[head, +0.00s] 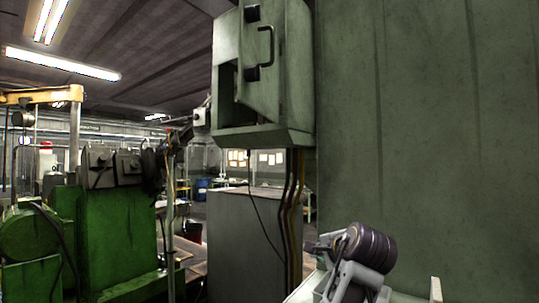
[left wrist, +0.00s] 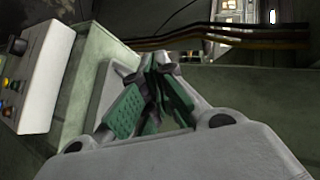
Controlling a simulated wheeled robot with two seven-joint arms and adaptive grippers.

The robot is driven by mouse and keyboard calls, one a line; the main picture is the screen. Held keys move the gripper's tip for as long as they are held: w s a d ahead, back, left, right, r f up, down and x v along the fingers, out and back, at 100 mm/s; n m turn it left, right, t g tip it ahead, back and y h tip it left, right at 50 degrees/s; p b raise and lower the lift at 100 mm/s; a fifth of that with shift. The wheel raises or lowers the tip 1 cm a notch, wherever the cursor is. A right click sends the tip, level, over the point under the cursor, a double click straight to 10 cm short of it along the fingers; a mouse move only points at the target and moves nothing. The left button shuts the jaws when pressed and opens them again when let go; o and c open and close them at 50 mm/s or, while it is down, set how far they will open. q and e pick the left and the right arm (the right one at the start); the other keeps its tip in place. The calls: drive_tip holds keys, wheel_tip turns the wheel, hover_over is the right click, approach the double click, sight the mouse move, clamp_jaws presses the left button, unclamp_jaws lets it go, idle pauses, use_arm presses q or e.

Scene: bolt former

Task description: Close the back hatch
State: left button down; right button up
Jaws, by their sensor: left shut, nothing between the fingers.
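A grey-green cabinet (head: 301,80) hangs high at the middle of the head view. Its hatch door (head: 259,85) has a dark handle and dark hinges, and it stands ajar, with a dark gap at its left and below it. I cannot tell whether this is the back hatch. My left gripper (head: 320,246) is low in the head view, well below the cabinet and apart from it. In the left wrist view the left gripper (left wrist: 160,68) has its green-padded fingers together, with nothing between them. My right gripper is not in view.
A large green machine wall (head: 430,120) fills the right side. A grey box (head: 245,240) stands below the cabinet, with cables (head: 291,205) beside it. Green machines (head: 120,235) stand at left. A control panel with buttons (left wrist: 40,75) is near my left gripper.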

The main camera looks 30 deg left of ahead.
use_arm(q)
drive_tip(key=s+d+r+y, duration=0.1)
drive_tip(key=s+r, duration=0.5)
drive_tip(key=r, duration=0.6)
drive_tip(key=s+d+r+n+y, duration=0.1)
drive_tip(key=s+r, duration=0.5)
drive_tip(key=r, duration=0.6)
drive_tip(key=s+d+r+n+g+y, duration=0.1)
drive_tip(key=s+r+y, duration=0.4)
drive_tip(key=r, duration=0.8)
drive_tip(key=shift+v, duration=1.1)
drive_tip(key=shift+a, duration=0.1)
drive_tip(key=shift+a, duration=0.1)
